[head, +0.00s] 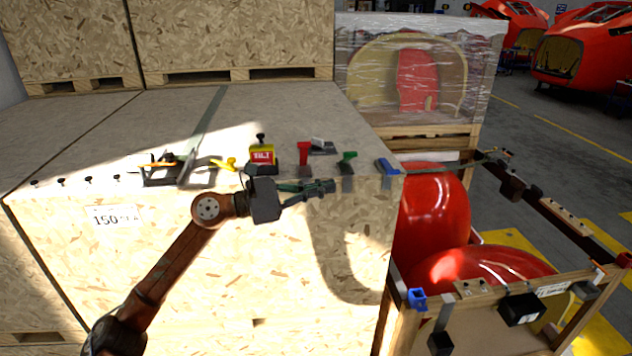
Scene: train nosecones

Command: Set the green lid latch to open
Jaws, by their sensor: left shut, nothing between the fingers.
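The green latch (348,158) sits at the front edge of the large wooden crate (200,260), with its green handle up at the lid's edge and a dark plate below it. My left gripper (328,187) reaches in from the left in front of the crate's front face. It is shut and empty, with its tips just below and left of the green latch. A small gap seems to lie between them, but I cannot tell whether they touch. My right gripper is not in view.
A red latch (304,152) stands left of the green one and a blue latch (387,166) right of it. A yellow latch (226,163) and a yellow-red block (262,157) are further left. Red nosecones (432,210) in a wooden frame stand right of the crate.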

